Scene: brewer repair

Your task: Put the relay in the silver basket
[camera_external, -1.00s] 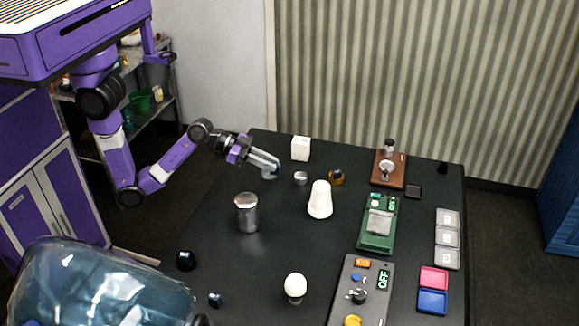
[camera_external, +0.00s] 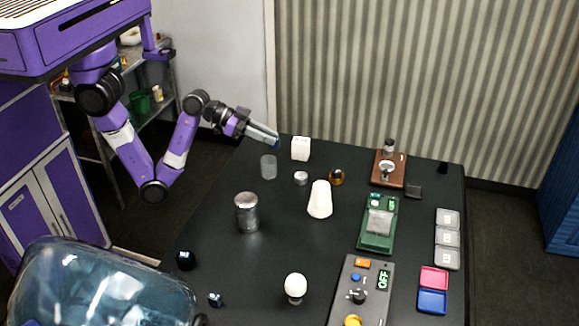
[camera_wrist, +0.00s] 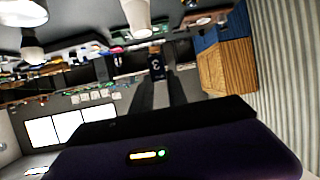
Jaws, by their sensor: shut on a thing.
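My gripper (camera_external: 276,143) is shut on a small dark block with a white mark, the relay (camera_wrist: 156,66), held between the fingertips in the wrist view. In the external view my gripper is above the table's back left edge, behind a clear glass (camera_external: 268,167), and the relay is barely visible at the tips. The silver basket (camera_external: 301,178) appears to be the small shiny cup on the table, right of the clear glass and in front of a white box. It is below and to the right of my gripper.
An amber cup (camera_external: 337,177), a white cone (camera_external: 320,200) and a white box (camera_external: 300,149) stand close to the basket. A silver canister (camera_external: 247,212) stands nearer the camera. Green and grey devices (camera_external: 377,240) fill the right side.

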